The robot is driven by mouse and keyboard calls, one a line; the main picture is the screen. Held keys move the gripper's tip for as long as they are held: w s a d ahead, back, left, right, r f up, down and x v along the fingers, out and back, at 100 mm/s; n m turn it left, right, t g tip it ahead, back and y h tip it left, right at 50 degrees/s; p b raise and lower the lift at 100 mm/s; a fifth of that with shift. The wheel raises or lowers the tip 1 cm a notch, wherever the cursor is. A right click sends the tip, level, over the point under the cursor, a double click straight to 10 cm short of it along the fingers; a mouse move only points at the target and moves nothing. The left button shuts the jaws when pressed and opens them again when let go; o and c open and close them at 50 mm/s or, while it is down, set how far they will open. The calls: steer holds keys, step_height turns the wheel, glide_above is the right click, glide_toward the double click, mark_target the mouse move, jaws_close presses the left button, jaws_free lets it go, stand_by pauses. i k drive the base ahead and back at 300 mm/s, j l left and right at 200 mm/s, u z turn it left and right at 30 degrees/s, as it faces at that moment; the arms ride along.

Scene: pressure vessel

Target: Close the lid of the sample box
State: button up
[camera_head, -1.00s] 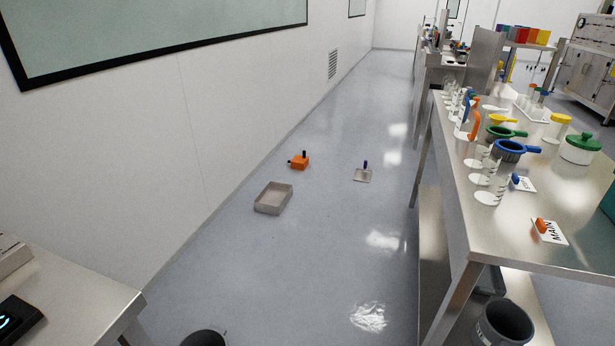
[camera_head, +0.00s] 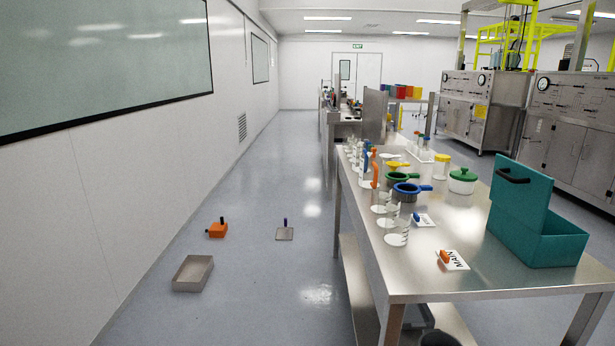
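The teal sample box (camera_head: 548,247) stands on the right part of the steel table, near its right edge. Its lid (camera_head: 521,192) is open and stands up at the box's left and back side, with a black handle (camera_head: 513,175) on its outer face. The inside of the box is mostly hidden from this angle. My gripper is not in view.
An orange object (camera_head: 217,229) and a metal tray (camera_head: 193,273) lie on the floor. The floor left of the table is mostly clear.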

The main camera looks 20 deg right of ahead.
mark_target(524, 192)
steer(key=i+l+z, duration=0.15)
steer(key=l, duration=0.3)
steer(key=i+l+z, duration=0.15)
steer(key=l, duration=0.3)
steer(key=i+l+z, duration=0.15)
steer(key=i+l, duration=0.15)
steer(key=l, duration=0.15)
steer(key=i+l+z, duration=0.15)
steer(key=l, duration=0.25)
steer(key=i, duration=0.1)
